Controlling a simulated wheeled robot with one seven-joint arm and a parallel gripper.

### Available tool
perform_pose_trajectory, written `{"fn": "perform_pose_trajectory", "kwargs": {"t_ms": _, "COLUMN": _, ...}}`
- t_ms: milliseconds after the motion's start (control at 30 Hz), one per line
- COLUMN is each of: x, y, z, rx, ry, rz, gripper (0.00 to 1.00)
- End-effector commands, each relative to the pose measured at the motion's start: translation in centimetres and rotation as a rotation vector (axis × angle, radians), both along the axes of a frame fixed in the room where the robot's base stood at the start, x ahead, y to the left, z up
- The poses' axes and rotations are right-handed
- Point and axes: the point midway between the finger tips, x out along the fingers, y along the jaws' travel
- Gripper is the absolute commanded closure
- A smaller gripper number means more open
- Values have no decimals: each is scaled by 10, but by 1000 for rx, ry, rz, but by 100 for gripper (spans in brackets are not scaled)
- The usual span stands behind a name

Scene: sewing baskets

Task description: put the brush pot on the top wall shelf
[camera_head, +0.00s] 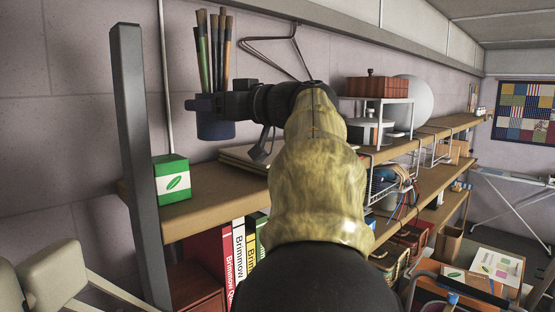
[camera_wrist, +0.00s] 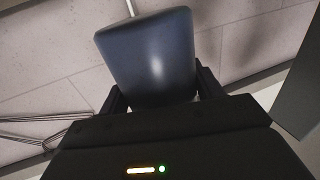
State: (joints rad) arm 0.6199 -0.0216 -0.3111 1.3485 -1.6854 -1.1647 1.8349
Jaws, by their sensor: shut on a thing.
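The brush pot (camera_head: 215,127) is a dark blue cup with several brushes standing upright in it. My gripper (camera_head: 205,104) is shut on it and holds it up in the air over the left part of the top wall shelf (camera_head: 210,190). The pot looks upright in the head view, and a gap shows between its base and the shelf board. In the wrist view the pot (camera_wrist: 150,58) sits between the two dark fingers. Its brushes are hidden there. My arm hides part of the shelf's middle.
A green and white box (camera_head: 172,179) stands at the shelf's left end by a grey post (camera_head: 138,150). Flat items (camera_head: 243,160) lie behind my gripper. A small white rack (camera_head: 378,112) with a brown box stands further right. Books (camera_head: 232,252) fill the level below.

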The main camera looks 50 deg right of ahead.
Motion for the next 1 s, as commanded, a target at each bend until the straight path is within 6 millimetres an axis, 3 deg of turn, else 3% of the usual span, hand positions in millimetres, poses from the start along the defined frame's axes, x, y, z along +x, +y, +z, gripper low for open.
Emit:
{"fn": "perform_pose_trajectory", "kwargs": {"t_ms": 467, "x": -1, "y": 0, "z": -2, "rx": 1, "ry": -1, "rz": -1, "gripper": 66}}
{"fn": "perform_pose_trajectory", "kwargs": {"t_ms": 800, "x": -1, "y": 0, "z": -49, "rx": 3, "ry": 1, "rz": -1, "gripper": 66}}
{"fn": "perform_pose_trajectory", "kwargs": {"t_ms": 1000, "x": -1, "y": 0, "z": -58, "rx": -1, "ry": -2, "rz": -1, "gripper": 66}}
